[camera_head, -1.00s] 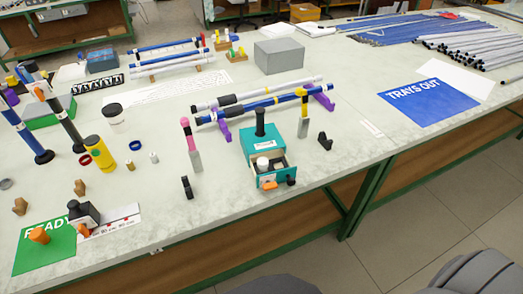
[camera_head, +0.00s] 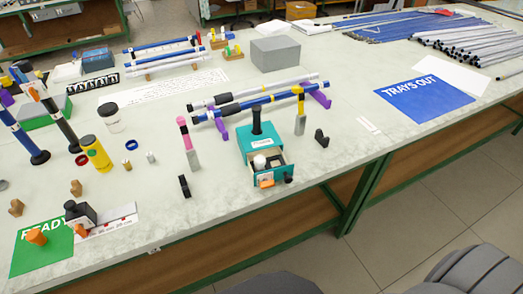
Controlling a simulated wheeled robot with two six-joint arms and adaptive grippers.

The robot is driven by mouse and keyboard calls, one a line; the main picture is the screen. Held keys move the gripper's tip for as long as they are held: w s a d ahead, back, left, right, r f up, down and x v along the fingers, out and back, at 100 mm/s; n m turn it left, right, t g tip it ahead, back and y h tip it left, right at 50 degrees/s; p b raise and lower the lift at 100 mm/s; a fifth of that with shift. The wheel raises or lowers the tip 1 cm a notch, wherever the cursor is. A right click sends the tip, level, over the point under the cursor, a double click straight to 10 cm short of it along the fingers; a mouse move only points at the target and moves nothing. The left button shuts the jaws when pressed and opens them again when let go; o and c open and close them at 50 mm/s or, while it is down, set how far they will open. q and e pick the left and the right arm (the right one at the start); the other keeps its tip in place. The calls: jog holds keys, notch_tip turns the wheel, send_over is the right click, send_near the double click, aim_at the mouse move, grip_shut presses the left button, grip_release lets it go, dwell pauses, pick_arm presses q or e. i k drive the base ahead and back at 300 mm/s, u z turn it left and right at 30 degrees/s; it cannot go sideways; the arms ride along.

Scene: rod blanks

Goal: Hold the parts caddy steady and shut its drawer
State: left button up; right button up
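The parts caddy (camera_head: 252,145) is a teal box with a black upright post (camera_head: 257,121) on top. It stands near the front edge of the table, right of the picture's middle. Its drawer (camera_head: 270,180) is open, pulled out toward the front edge. An orange patch and a black knob show at the drawer's front. Neither of my grippers is in view, and nothing touches the caddy from my side.
An upright pink-topped tool (camera_head: 187,142) and a black clip (camera_head: 184,187) stand left of the caddy. A yellow-topped tool (camera_head: 299,110) and a black block (camera_head: 321,136) stand to its right. Rods on purple supports (camera_head: 222,131) lie behind. The table front right of the drawer is clear.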

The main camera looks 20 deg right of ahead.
aim_at(269, 165)
jog(key=k, duration=0.6)
jog(key=z, duration=0.7)
jog(key=i, duration=0.95)
jog(key=u, duration=0.15)
